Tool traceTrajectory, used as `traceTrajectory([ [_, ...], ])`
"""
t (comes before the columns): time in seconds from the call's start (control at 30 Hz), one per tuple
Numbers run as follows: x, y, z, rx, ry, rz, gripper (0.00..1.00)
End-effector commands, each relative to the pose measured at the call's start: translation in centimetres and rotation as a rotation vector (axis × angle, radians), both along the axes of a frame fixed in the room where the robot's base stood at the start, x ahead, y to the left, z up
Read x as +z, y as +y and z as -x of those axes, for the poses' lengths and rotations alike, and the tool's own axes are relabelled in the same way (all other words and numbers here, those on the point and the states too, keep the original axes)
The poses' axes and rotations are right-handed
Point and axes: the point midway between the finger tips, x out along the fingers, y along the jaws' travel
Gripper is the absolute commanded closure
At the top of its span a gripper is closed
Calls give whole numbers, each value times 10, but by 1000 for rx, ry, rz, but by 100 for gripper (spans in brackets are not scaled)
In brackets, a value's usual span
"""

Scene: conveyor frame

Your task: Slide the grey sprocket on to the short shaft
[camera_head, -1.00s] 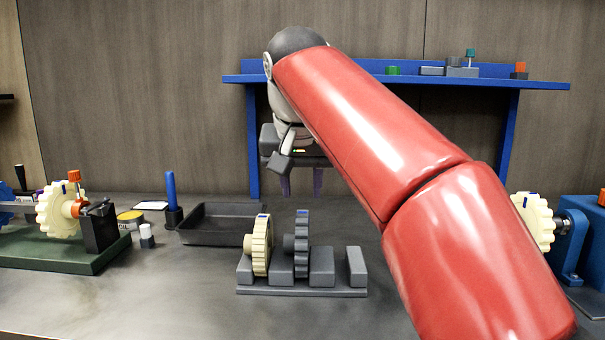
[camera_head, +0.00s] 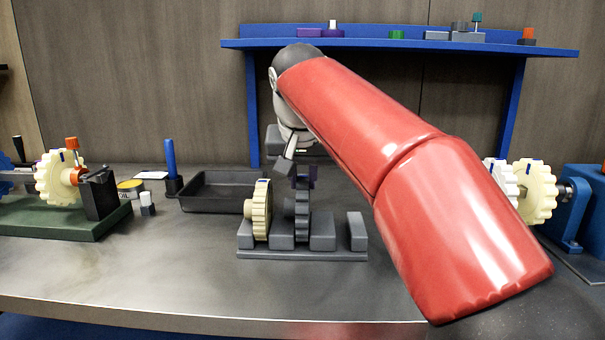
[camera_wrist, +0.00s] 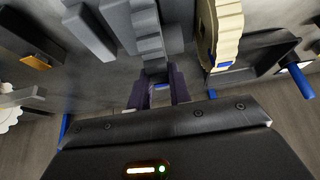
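The grey sprocket (camera_head: 302,212) stands upright in a slotted grey rack (camera_head: 345,255) on the bench, right of a cream sprocket (camera_head: 262,210). My gripper (camera_head: 303,178) is at the top of the grey sprocket. In the wrist view, the grey sprocket (camera_wrist: 150,42) runs down toward the space between my two dark purple fingers (camera_wrist: 160,95). The fingers are apart, with a gap showing between them; I cannot tell whether they touch it. A shaft in a blue bracket (camera_head: 577,222) at the right carries a cream sprocket (camera_head: 538,190). I cannot tell which shaft is the short one.
A green base (camera_head: 60,226) holds another shaft with a cream sprocket (camera_head: 58,180). A blue shelf (camera_head: 400,45) spans the back. The front bench is clear.

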Motion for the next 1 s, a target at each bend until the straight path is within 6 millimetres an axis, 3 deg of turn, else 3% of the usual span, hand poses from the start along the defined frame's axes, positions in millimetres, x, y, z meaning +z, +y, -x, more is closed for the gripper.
traceTrajectory([
  [0.1,0,0,0,0,0,0,100],
  [0.27,4,0,0,0,-1,0,100],
  [0.7,46,1,-1,-1,-2,0,100],
  [1.0,56,0,0,0,0,0,100],
])
